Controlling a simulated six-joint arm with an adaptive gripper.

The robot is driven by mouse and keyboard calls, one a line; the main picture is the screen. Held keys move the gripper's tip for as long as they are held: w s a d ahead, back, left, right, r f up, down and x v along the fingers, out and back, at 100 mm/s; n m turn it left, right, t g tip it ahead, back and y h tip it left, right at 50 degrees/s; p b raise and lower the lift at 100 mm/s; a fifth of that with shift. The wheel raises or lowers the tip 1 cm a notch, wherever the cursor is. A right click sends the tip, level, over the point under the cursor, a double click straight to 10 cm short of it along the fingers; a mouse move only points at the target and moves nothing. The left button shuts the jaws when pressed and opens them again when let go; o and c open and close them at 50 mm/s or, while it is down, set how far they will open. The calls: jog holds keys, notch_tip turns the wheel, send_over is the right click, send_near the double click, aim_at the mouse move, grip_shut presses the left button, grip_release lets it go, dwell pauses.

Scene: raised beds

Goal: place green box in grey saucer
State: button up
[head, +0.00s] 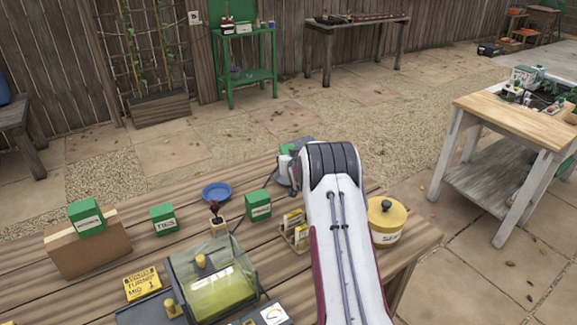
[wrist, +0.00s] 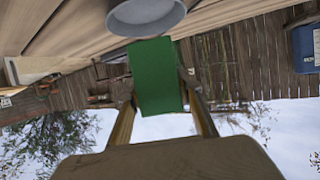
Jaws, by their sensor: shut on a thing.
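The green box (wrist: 155,72) is between the two fingers of my gripper (wrist: 158,92) in the wrist view, and the gripper is shut on it. The grey saucer (wrist: 146,14) shows at the top edge of the wrist view, partly cut off, close to the box's far end. I cannot tell whether they touch. In the head view my arm covers most of the gripper, and the saucer is hidden. A small green patch (head: 286,149) beside the arm's end seems to be the held box.

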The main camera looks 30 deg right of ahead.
jog(key=shift+f, duration=1.8)
jog(key=shift+f, duration=0.2)
jog(key=o, duration=1.1)
jog(key=shift+o, duration=0.2)
jog(key=shift+r, duration=0.2)
jog(key=shift+v, duration=1.35)
jog(key=shift+s+a+r, duration=0.1)
jog(key=shift+s+r, duration=0.05)
jog(key=shift+r, duration=3.35)
